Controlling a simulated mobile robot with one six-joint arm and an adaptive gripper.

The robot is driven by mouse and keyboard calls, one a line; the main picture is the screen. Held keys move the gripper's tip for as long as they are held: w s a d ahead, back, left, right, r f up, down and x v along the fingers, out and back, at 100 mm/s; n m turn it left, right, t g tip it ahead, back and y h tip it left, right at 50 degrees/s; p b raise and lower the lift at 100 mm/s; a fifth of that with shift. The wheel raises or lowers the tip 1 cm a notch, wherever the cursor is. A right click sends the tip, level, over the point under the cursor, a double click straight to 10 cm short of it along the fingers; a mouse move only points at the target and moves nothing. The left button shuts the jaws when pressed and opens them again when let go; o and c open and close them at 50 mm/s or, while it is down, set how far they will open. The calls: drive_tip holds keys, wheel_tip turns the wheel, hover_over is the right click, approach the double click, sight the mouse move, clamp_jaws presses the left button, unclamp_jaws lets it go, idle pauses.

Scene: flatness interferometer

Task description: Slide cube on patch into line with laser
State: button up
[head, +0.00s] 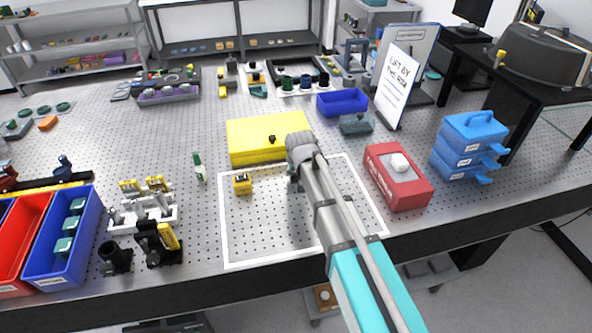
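A small yellow cube (242,184) with a dark top stands on the perforated table, inside the upper left of a white outlined patch (226,232). A large yellow box (262,132) with a small dark knob on its front stands at the patch's far edge, behind the cube. I cannot tell which thing is the laser, and no beam shows. My arm reaches in from the lower right over the patch. My gripper (293,181) is right of the cube and apart from it, mostly hidden behind my wrist, so its fingers cannot be made out.
A red box (397,186) with a white knob stands at the patch's right edge, with blue stacked drawers (469,146) beyond. The patch's front half is clear left of my arm.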

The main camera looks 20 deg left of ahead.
drive_tip(key=shift+s, duration=0.1)
drive_tip(key=o, duration=1.4)
drive_tip(key=shift+w, duration=0.2)
